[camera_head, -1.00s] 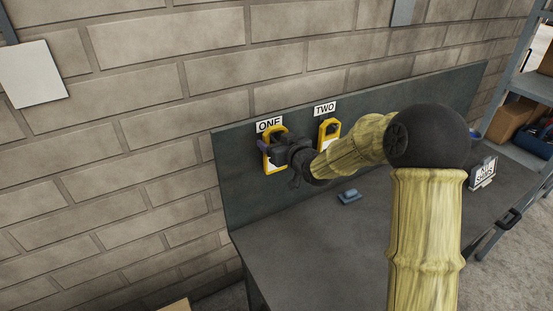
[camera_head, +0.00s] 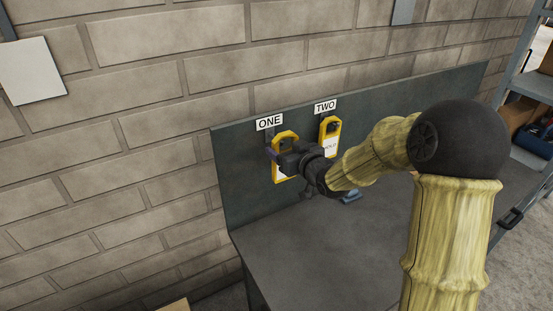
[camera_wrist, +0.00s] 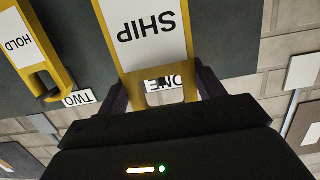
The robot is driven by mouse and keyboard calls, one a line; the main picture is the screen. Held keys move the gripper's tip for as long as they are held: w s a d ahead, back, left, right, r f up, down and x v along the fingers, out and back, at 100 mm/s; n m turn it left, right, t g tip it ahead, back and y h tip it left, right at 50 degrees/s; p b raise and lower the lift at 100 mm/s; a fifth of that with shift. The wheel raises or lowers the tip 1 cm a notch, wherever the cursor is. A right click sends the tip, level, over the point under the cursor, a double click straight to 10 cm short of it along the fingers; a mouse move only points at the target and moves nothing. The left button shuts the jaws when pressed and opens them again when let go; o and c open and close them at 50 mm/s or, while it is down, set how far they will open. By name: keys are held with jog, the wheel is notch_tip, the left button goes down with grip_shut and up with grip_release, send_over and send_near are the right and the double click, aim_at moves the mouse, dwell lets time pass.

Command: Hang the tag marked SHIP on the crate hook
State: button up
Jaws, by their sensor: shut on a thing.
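The yellow-framed tag marked SHIP (camera_wrist: 148,42) is between the fingers of my gripper (camera_wrist: 162,88) in the wrist view, its lettering upside down there. In the head view the tag (camera_head: 279,172) is in front of the grey back panel, a little right of and below the ONE sign (camera_head: 269,122). My gripper (camera_head: 284,157) is shut on it and covers its middle. The tag appears to be off the peg under ONE. A second yellow tag marked HOLD (camera_head: 330,146) hangs under the TWO sign (camera_head: 325,107); it also shows in the wrist view (camera_wrist: 19,40). I cannot make out a crate hook.
The grey bench top (camera_head: 300,255) is mostly clear. A small blue-grey object (camera_head: 351,196) lies on it, partly behind my arm. A metal shelf (camera_head: 528,85) with boxes stands at the right. A brick wall rises behind the bench.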

jog(key=shift+f+v, duration=0.25)
jog(key=shift+v, duration=0.95)
jog(key=shift+f+v, duration=0.2)
jog(key=shift+v, duration=0.95)
jog(key=shift+s, duration=0.1)
jog(key=f+v, duration=0.1)
jog(key=v, duration=0.7)
jog(key=shift+f, duration=0.25)
